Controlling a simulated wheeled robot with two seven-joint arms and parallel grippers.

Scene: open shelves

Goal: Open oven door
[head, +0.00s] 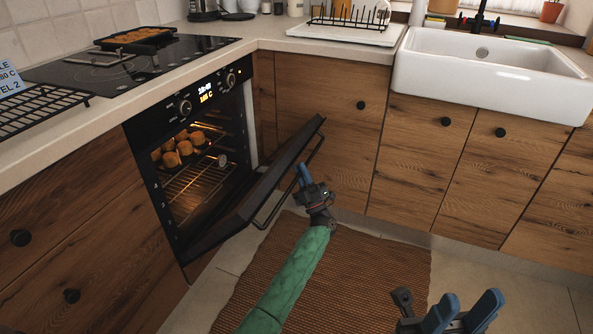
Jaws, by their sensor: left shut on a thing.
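The black built-in oven (188,105) stands at the left, lit inside. Its door (262,193) is partly open, tilted outward from its bottom edge, with a clear gap above it. The bar handle (274,209) runs along the door's outer top edge. My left gripper (304,176), on the green-sleeved arm, is at the right part of the handle, shut on it; its fingers partly hide the contact. My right gripper (468,308) is at the bottom right, away from the oven, its blue fingers apart and nothing between them.
Round browned food (183,147) sits on an upper rack in the oven. Wooden cabinets (330,110) stand to the right, close to the door's corner. A woven brown rug (365,275) covers the floor below. A cooling rack (38,108) lies on the left counter.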

